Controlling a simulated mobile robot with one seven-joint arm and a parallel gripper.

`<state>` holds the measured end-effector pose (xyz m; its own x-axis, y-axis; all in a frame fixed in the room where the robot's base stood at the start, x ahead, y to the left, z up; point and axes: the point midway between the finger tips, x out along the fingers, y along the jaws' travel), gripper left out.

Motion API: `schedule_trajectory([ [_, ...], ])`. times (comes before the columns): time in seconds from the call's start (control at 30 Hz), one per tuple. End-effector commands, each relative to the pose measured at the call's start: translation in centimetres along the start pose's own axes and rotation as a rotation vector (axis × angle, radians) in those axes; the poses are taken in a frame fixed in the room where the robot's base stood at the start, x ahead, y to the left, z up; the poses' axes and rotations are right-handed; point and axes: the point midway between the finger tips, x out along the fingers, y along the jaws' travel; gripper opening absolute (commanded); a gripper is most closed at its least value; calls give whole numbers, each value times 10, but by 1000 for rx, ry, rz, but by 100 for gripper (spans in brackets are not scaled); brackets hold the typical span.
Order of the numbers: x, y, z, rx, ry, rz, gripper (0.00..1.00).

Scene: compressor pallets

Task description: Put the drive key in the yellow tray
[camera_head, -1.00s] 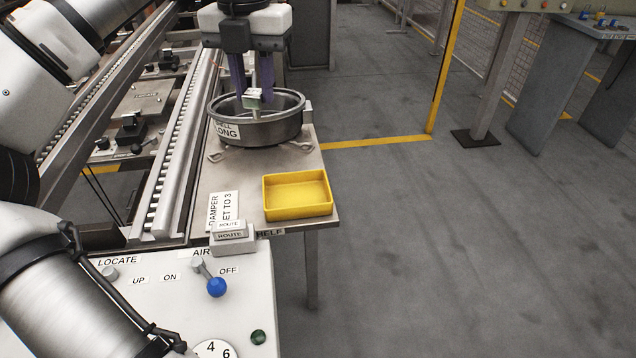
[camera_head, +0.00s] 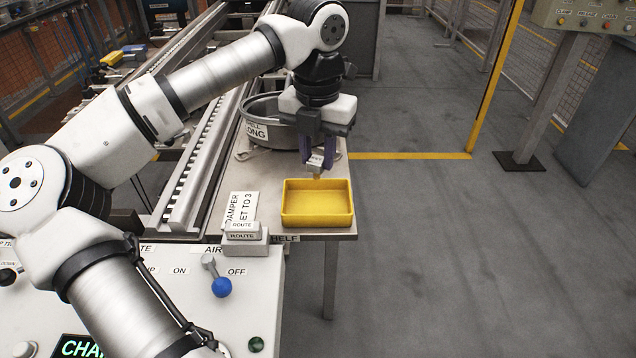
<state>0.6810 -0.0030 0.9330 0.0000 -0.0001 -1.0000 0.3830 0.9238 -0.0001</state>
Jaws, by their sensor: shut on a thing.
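The yellow tray (camera_head: 318,221) lies on the steel shelf (camera_head: 345,230), near its front right corner, and looks empty. My gripper (camera_head: 317,163) is just behind and above the tray's back edge, pointing down. Its purple fingers are shut on a small pale metal block with a label and a thin brass-coloured tip below, which I take to be the drive key (camera_head: 316,164). The tip hangs close to the tray's back rim; I cannot tell how far above it is.
A round metal bowl (camera_head: 270,118) stands behind my gripper, partly hidden by it. Label plates (camera_head: 240,210) and a ROUTE block (camera_head: 246,240) are left of the tray. A panel with a blue-knobbed lever (camera_head: 221,287) is in front. Open floor lies to the right.

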Motion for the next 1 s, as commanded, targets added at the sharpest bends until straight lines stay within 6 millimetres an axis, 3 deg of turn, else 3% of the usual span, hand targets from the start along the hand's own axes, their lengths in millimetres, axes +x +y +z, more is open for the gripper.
schedule_trajectory([
  [0.1,20,0,0,1,0,-2,4],
  [0.33,36,0,0,1,0,-1,4],
  [0.57,68,0,0,1,1,-1,4],
  [0.97,75,0,0,0,-1,0,4],
  [1.0,73,0,0,0,-1,0,32],
])
